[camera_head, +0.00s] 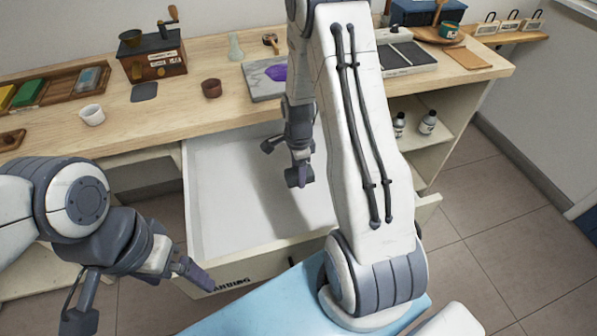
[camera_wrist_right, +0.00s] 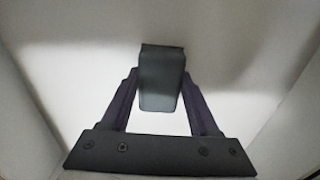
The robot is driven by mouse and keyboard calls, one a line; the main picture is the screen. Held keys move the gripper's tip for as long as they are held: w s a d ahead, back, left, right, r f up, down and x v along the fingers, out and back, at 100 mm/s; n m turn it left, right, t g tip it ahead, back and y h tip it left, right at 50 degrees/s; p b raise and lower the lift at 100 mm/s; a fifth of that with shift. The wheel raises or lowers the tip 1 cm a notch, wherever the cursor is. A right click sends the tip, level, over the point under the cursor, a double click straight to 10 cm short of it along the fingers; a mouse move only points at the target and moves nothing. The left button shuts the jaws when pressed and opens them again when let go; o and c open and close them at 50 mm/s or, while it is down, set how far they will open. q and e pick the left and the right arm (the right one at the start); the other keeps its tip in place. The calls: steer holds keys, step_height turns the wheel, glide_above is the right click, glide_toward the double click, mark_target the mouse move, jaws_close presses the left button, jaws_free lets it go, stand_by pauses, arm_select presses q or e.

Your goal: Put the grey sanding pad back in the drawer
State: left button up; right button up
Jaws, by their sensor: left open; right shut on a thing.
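The drawer (camera_head: 232,190) under the bench is pulled open, with a pale, bare interior and partly hidden lettering on its front. My right gripper (camera_head: 294,165) reaches down over the drawer from the bench side. In the right wrist view, my right gripper (camera_wrist_right: 160,100) is shut on the grey sanding pad (camera_wrist_right: 161,85), a dark grey block held between both fingers. The pale drawer floor and walls surround it there; whether the pad touches the floor I cannot tell. My left gripper (camera_head: 138,294) is open and empty, left of the drawer front.
The bench top (camera_head: 210,120) holds a coffee grinder (camera_head: 150,55), a white cup (camera_head: 92,115), a brown bowl (camera_head: 211,88), a flat grey piece (camera_head: 144,92) and a grey slab (camera_head: 262,80) with a purple patch. Open shelves (camera_head: 425,135) with bottles stand right of the drawer.

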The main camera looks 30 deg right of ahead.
steer(key=shift+f, duration=0.15)
steer(key=o, duration=1.3)
steer(key=shift+r, duration=0.2)
step_height(320, 180, up, 12)
steer(key=shift+p, duration=0.35)
steer(key=shift+f, duration=0.15)
steer(key=shift+f+b, duration=0.3)
steer(key=shift+f, duration=3.95)
steer(key=shift+f, duration=0.1)
